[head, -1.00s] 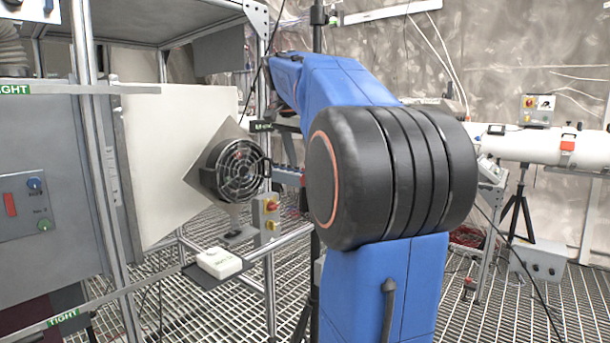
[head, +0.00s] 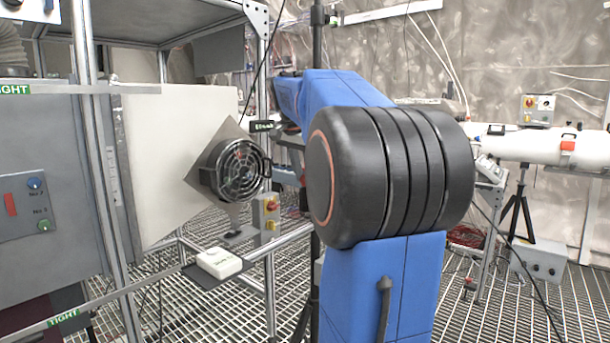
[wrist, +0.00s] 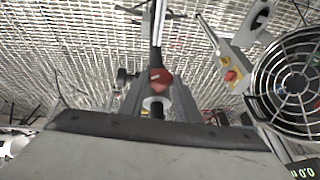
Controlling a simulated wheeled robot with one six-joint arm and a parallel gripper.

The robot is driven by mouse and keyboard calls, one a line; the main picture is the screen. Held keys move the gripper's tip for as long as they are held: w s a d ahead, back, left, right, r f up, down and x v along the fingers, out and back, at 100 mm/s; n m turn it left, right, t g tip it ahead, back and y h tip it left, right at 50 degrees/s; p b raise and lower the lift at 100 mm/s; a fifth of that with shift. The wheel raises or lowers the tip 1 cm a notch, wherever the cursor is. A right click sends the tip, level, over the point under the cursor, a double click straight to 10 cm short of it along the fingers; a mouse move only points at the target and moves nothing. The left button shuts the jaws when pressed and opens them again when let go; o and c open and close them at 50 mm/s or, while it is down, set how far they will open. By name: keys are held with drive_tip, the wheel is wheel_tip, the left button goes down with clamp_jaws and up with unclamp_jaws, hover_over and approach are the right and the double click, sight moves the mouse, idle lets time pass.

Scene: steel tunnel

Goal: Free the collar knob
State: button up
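A red knob (wrist: 160,78) shows near the middle of the wrist view, on a dark upright pole (wrist: 159,25). I take it for the collar knob. My gripper (wrist: 158,98) reaches up from the lower edge of that view, with grey parts on both sides of the knob's line. Whether its fingers touch the knob cannot be told. In the head view the dark pole (head: 317,35) runs down behind my blue and black arm. The arm hides the collar, the knob and my gripper there.
A round fan with a grille (head: 234,168) stands left of my arm, and close at right in the wrist view (wrist: 296,82). A switch box (head: 267,212) with red and yellow buttons is below it. A white pipe (head: 545,148) and a tripod (head: 518,208) stand at right.

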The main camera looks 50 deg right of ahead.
drive_tip(key=shift+w, duration=0.1)
drive_tip(key=g, duration=0.2)
drive_tip(key=w+n+g, duration=0.1)
drive_tip(key=g, duration=0.1)
drive_tip(key=shift+f, duration=0.1)
drive_tip(key=shift+w+f+n+g+h, duration=0.15)
drive_tip(key=shift+n+g+h, duration=0.1)
drive_tip(key=shift+g, duration=0.85)
drive_tip(key=shift+w+n+g+h, duration=0.1)
drive_tip(key=shift+n+g+h, duration=0.15)
drive_tip(key=shift+g, duration=0.85)
drive_tip(key=o, duration=1)
drive_tip(key=shift+o, duration=0.2)
drive_tip(key=shift+a, duration=0.1)
